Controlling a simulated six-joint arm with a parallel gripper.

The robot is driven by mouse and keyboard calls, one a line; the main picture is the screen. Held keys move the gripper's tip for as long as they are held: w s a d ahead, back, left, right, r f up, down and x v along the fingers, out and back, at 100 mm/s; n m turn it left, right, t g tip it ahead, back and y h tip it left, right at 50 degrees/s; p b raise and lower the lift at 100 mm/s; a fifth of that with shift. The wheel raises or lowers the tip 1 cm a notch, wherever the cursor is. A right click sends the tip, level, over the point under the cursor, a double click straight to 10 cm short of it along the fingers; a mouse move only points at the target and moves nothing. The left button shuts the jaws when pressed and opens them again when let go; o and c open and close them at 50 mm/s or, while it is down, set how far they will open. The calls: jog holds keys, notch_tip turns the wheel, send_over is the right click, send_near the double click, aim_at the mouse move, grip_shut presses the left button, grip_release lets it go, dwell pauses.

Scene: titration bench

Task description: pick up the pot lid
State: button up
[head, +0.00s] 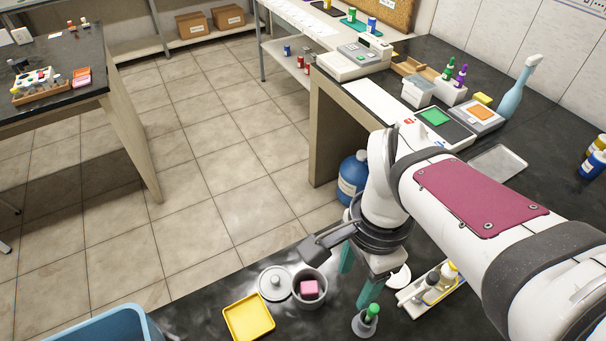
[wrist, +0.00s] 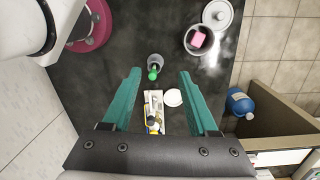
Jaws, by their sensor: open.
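The pot lid (head: 273,283) is a round grey disc with a knob, lying at the left of the pot (head: 309,304) on the dark bench. In the wrist view the lid (wrist: 219,15) is at the top right, beyond the pot (wrist: 190,46). The pot is uncovered and holds a pink block (head: 309,288). My gripper (head: 353,288) has teal fingers, which are apart with nothing between them. It is above the bench, right of the pot and lid in the head view. In the wrist view the fingers (wrist: 160,73) point toward the bench, away from the lid.
A green-capped flask (head: 365,322) stands below my gripper. A white tray of bottles (head: 413,308) and a white round dish (head: 399,276) are close by. A yellow tray (head: 248,318) lies left of the pot, with a blue bin (head: 112,328) farther left.

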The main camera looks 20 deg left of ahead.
jog(key=w+a+f+m, duration=0.2)
jog(key=w+a+m, duration=0.1)
jog(key=a, duration=0.4)
jog(key=m+h, duration=0.2)
jog(key=m, duration=0.2)
send_near(275, 279)
jog(key=shift+t, duration=0.4)
jog(key=f, duration=0.5)
jog(key=d+f, duration=0.1)
jog(key=f, duration=0.2)
jog(key=shift+s+d+f, duration=0.1)
jog(key=shift+s+f, duration=0.15)
jog(key=shift+s, duration=0.1)
grip_shut()
